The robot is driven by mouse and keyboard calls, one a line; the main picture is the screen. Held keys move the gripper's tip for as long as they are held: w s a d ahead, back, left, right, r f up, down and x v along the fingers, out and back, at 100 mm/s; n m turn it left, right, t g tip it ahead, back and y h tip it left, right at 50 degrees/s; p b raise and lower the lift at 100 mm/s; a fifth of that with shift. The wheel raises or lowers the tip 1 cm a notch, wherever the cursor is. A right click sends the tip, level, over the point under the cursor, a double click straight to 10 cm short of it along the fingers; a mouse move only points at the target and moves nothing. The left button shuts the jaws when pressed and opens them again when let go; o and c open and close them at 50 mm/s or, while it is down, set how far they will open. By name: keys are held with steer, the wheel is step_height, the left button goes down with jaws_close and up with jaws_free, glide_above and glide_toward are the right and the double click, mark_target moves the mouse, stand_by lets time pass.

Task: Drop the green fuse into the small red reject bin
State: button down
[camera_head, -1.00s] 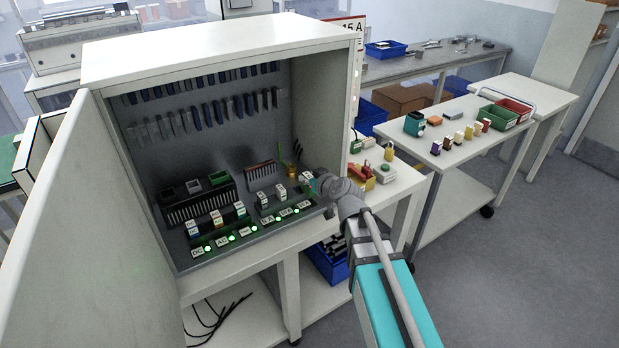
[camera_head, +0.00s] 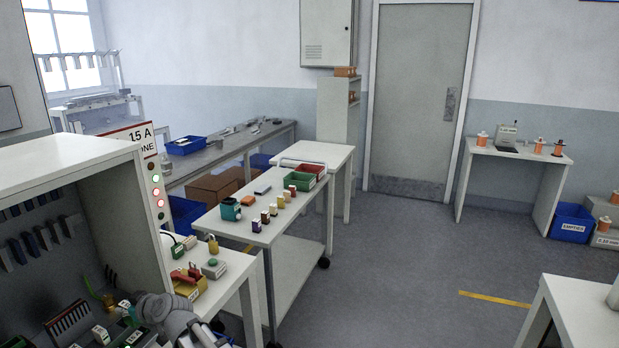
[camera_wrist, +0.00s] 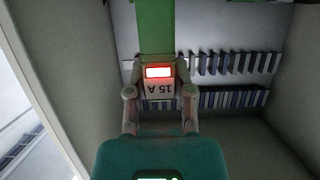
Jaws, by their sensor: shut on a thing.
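In the wrist view my gripper (camera_wrist: 159,80) is shut on the green fuse (camera_wrist: 155,28), which has a pale end marked "15 A" and a glowing red window. The fuse is inside the open cabinet; whether it touches a socket cannot be told. In the head view my gripper shows only partly at the lower left, in front of the cabinet's lower right corner, and the fuse is not clearly visible there. The small red bin (camera_head: 314,168) stands on the trolley, behind and right of a green bin (camera_head: 298,182), far from my gripper.
The cabinet's side wall (camera_head: 151,215) stands between its inside and the trolley (camera_head: 235,228). Several coloured fuses (camera_head: 272,209) and a teal item (camera_head: 231,210) lie on the trolley. A small table (camera_head: 224,279) with a yellow holder (camera_head: 190,286) is beside the cabinet. Open floor lies to the right.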

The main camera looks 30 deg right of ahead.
steer(key=shift+r, duration=0.1)
stand_by(0.3)
steer(key=shift+r+p, duration=0.85)
steer(key=shift+p, duration=0.1)
